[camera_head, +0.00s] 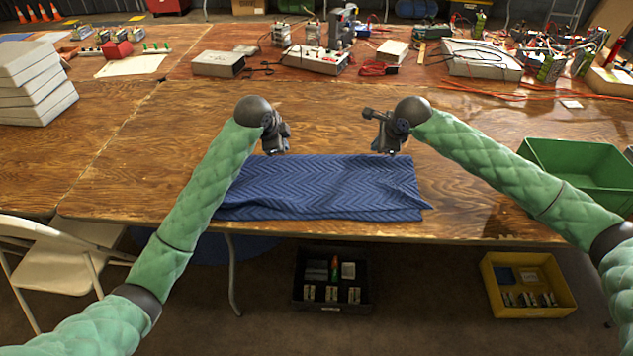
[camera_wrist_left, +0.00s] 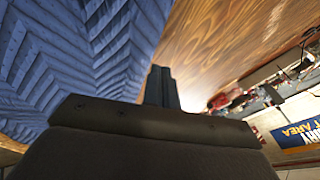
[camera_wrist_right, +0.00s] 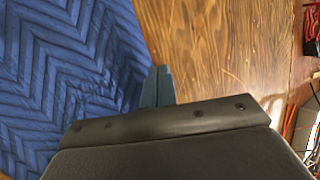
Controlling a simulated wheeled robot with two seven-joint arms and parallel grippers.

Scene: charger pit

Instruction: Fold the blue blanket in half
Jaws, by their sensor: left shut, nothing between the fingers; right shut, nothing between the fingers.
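The blue blanket (camera_head: 320,190) lies on the wooden table near its front edge, as a wide strip with a zigzag pattern and some wrinkles. Its right front corner sticks out a little. My left gripper (camera_head: 277,148) is over the blanket's far edge, left of its middle; its fingers are closed and empty. My right gripper (camera_head: 388,149) is over the far edge towards the right, also closed and empty. The blanket fills the left of the left wrist view (camera_wrist_left: 75,55) and of the right wrist view (camera_wrist_right: 65,80). I cannot tell whether the fingertips touch the cloth.
The wooden table (camera_head: 130,165) is bare left of the blanket. A stack of grey boxes (camera_head: 35,85) stands at the left, a green bin (camera_head: 575,165) at the right. Electronics and cables (camera_head: 480,58) fill the back. A black crate (camera_head: 333,280) and a yellow crate (camera_head: 527,285) are below.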

